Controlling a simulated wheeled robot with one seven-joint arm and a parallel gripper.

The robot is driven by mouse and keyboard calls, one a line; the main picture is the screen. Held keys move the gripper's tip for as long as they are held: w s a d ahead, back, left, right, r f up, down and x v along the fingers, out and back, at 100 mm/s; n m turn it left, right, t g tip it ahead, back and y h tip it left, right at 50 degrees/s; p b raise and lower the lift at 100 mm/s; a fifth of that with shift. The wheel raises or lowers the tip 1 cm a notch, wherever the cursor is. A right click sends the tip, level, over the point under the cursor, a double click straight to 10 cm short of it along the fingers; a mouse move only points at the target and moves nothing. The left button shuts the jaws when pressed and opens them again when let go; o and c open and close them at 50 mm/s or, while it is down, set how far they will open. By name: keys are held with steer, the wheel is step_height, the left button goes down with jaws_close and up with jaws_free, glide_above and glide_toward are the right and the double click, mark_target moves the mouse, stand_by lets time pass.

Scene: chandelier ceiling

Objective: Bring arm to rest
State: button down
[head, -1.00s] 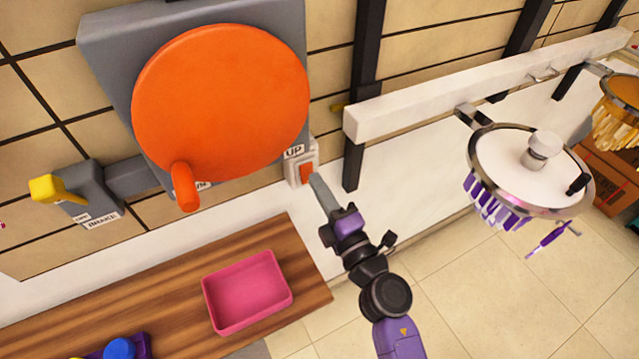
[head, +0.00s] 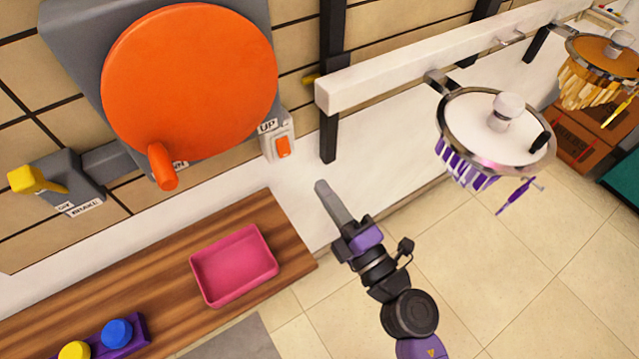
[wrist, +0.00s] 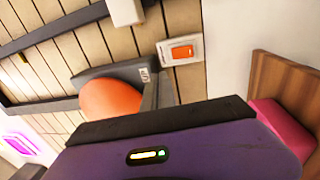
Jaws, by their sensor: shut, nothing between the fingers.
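My gripper (head: 322,188) is shut and empty. It is in the middle of the head view, pointing up and left, in front of the white ledge and right of the wooden shelf. The UP switch (head: 282,147), a white box with an orange rocker, is on the wall up and left of the gripper, apart from it. The switch also shows in the wrist view (wrist: 181,52), above the dark and purple body of my gripper.
A large orange crank wheel (head: 190,80) and a yellow-handled brake lever (head: 38,180) are on the wall. A pink tray (head: 235,265) sits on the wooden shelf (head: 150,275). A white beam (head: 420,65) and a white-topped hanging ring (head: 490,130) are at the right. Tiled floor is open below right.

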stand_by(0.6)
steer(key=s+d+m+h, duration=0.3)
steer(key=s+d+m, duration=0.3)
steer(key=s+m, duration=0.2)
steer(key=s+d+m+g+h, duration=0.1)
steer(key=s+d+m+h, duration=0.3)
steer(key=s, duration=0.9)
steer(key=s+d+m+h, duration=0.4)
steer(key=s+d+m, duration=0.5)
steer(key=m, duration=0.3)
steer(key=shift+s+d+r+m+g, duration=0.15)
steer(key=shift+s+d+m+g, duration=0.2)
steer(key=shift+s, duration=0.5)
